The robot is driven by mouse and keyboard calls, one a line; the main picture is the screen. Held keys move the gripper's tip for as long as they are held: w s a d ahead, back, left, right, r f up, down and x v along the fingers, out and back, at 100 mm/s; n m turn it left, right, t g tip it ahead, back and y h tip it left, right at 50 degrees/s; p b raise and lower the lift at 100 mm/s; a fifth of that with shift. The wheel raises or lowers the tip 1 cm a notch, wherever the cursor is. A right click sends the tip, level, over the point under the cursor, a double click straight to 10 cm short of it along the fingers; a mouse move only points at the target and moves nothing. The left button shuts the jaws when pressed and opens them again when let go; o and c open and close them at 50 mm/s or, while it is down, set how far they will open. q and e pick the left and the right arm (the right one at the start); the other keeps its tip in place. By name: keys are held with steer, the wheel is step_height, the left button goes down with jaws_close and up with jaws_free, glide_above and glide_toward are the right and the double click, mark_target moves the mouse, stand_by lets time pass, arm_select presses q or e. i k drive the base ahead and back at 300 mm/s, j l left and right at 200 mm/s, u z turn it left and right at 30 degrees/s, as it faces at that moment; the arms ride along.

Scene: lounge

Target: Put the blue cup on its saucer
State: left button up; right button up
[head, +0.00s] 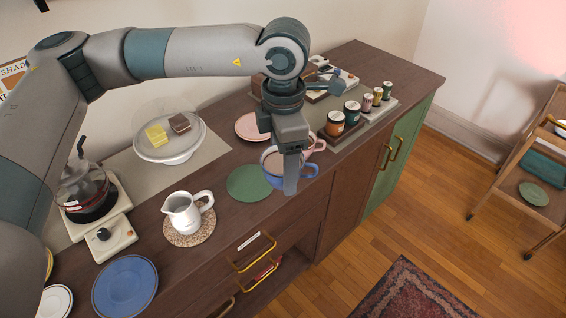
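The blue cup (279,184) stands near the front edge of the brown sideboard, its handle to the right. My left gripper (290,180) points down at the cup; a finger covers part of its near side. The other finger is hidden, so I cannot tell whether it grips the cup. A blue saucer (125,287) lies empty at the lower left of the sideboard, well away from the cup. My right gripper is not in view.
A green saucer (249,183) lies left of the cup. A pink cup (316,145) stands close behind it, and a pink saucer (252,126) lies farther back. A white jug (184,213) on a round mat stands between the blue cup and blue saucer.

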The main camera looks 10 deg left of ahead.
mark_target(132, 284)
steer(key=k+j, duration=0.4)
steer(key=j, duration=0.15)
steer(key=k+j, duration=0.4)
steer(key=j, duration=0.1)
